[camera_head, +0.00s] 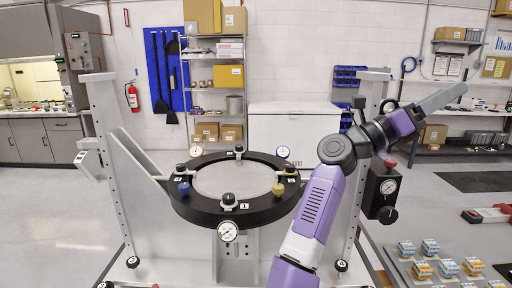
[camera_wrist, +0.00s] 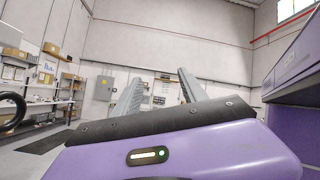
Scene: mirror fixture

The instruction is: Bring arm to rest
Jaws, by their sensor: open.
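My purple and black arm rises from the bottom of the head view, bends at a black elbow joint and points up to the right. My gripper (camera_head: 458,91) is at its end, in the air to the right of the fixture frame. In the wrist view my gripper (camera_wrist: 158,90) shows two grey fingers spread apart with nothing between them. The mirror fixture (camera_head: 183,206), a black ring with knobs and gauges around a grey disc, stands left of my arm, apart from the gripper.
A white upright post (camera_head: 371,110) of the frame stands behind my arm. A table with several small blocks (camera_head: 447,267) is at lower right. Open floor (camera_head: 440,180) lies beyond.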

